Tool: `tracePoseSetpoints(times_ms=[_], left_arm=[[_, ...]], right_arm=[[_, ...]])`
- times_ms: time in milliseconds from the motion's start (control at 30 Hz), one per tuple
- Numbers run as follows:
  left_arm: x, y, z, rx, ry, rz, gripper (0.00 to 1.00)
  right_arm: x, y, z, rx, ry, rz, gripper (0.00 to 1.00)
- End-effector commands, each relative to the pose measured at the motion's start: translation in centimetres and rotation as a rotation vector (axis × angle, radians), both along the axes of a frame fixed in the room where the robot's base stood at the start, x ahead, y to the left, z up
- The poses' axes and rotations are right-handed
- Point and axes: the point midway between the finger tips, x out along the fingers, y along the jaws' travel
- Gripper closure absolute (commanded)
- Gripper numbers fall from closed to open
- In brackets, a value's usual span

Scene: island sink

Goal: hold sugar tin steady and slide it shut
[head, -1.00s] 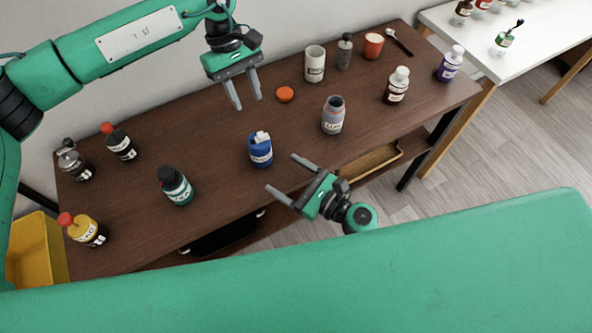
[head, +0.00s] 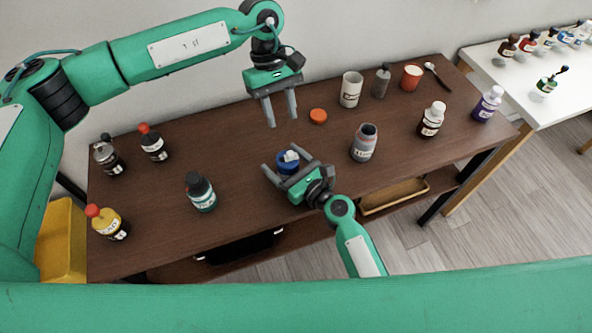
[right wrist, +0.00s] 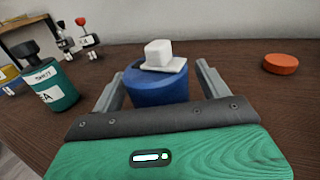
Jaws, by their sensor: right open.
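A round blue tin (head: 284,167) with a white slab and knob on top, likely the sugar tin, stands upright on the brown table. My right gripper (head: 283,160) is open, with a finger on either side of the tin and its body hiding much of it. In the right wrist view the tin (right wrist: 158,90) sits between the spread fingers, with a gap visible at each side. The white piece (right wrist: 161,56) lies on top; I cannot tell whether it closes the tin fully. My left gripper (head: 283,120) is open and empty above the table, behind the tin.
An orange disc (head: 318,116) lies behind the tin. A grey open bottle (head: 364,145) stands to its right, and a teal bottle (head: 201,195) to its left. More bottles and cups line both ends. The table between teal bottle and tin is clear.

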Motion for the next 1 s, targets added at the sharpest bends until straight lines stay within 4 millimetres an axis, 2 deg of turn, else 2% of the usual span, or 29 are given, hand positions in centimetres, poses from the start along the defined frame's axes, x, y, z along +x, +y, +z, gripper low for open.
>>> tracePoseSetpoints(times_ms=[400,667,700,800,1000], left_arm=[[0.00,0.00,0.00,0.000,0.000,0.000,0.64],[0.00,0.00,0.00,0.000,0.000,0.000,0.64],[0.00,0.00,0.00,0.000,0.000,0.000,0.64],[0.00,0.00,0.00,0.000,0.000,0.000,0.64],[0.00,0.00,0.00,0.000,0.000,0.000,0.64]], right_arm=[[0.65,0.59,0.02,0.000,0.000,0.000,0.23],[0.65,0.56,0.02,0.000,0.000,0.000,0.73],[0.65,0.56,0.02,0.000,0.000,0.000,0.52],[0.64,0.56,0.02,0.000,0.000,0.000,0.72],[0.64,0.56,0.02,0.000,0.000,0.000,0.74]])
